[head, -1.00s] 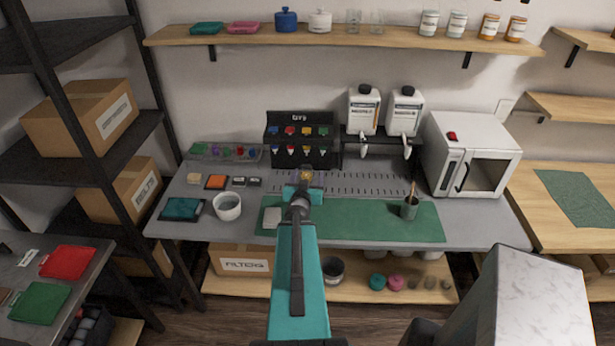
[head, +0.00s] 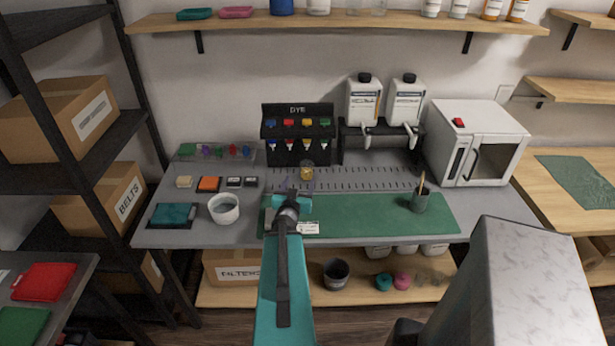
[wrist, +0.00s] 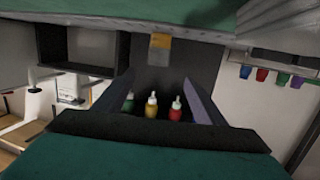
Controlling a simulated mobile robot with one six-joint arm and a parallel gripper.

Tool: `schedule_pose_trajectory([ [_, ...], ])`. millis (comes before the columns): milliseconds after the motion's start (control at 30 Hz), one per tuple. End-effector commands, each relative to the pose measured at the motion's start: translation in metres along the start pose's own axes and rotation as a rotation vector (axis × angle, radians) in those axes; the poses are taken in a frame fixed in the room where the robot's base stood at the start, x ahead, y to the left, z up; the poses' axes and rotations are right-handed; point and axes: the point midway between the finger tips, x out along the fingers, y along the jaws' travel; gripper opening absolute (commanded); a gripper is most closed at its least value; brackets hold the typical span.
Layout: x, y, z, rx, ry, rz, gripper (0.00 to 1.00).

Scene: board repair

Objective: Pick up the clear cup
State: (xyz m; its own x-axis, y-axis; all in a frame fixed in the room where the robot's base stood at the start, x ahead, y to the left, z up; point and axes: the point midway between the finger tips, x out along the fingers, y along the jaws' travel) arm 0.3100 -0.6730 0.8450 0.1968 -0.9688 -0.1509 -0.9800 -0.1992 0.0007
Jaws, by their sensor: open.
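A small clear cup (head: 306,172) with yellow contents stands on the slotted grey strip below the dye rack (head: 298,132). In the wrist view, a small grey-and-orange shape (wrist: 160,48) between the fingers looks like this cup, seen upside down. My gripper (head: 296,187) is on the near side of the cup, over the back edge of the green mat (head: 350,213). Its fingers are apart (wrist: 162,85), with nothing held between them. Whether the cup lies within the fingers' reach is unclear.
A white bowl (head: 224,209) stands left of my gripper, and a dark cup with a brush (head: 419,202) to the right. Two white jugs (head: 363,100) and a white oven (head: 478,143) stand behind. Other clear glasses (head: 378,7) are on the upper shelf.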

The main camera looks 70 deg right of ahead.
Motion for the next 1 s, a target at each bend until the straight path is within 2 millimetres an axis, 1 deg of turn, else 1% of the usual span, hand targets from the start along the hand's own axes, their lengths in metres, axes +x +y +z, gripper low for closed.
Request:
schedule_pose_trajectory([
  [200, 0.003, 0.010, -0.001, 0.002, 0.000, 0.013, 0.64],
  [400, 0.005, 0.015, 0.000, 0.003, 0.000, 0.021, 0.64],
  [1000, 0.022, 0.019, 0.003, 0.004, -0.001, 0.029, 0.64],
])
